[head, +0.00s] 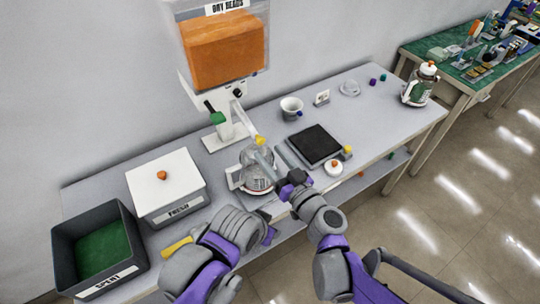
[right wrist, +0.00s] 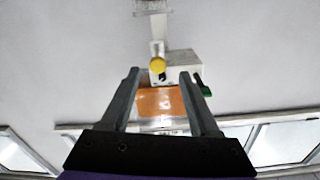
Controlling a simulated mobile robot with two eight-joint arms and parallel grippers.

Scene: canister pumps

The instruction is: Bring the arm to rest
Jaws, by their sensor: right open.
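My right gripper (head: 269,152) is open, over the front of the table beside a clear canister (head: 257,180) with a pale handle. Its fingers also show spread and empty in the right wrist view (right wrist: 160,80). They partly cover the canister in the head view, and I cannot tell whether they touch it. My right arm (head: 325,222) reaches in from the lower right. My left arm (head: 218,245) is folded at the table's front edge, and its gripper cannot be made out.
A black-topped pad (head: 315,144), white cup (head: 291,108) and lidded canister (head: 420,86) stand right. A FRESH box (head: 180,190) and SPENT bin (head: 65,250) stand left.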

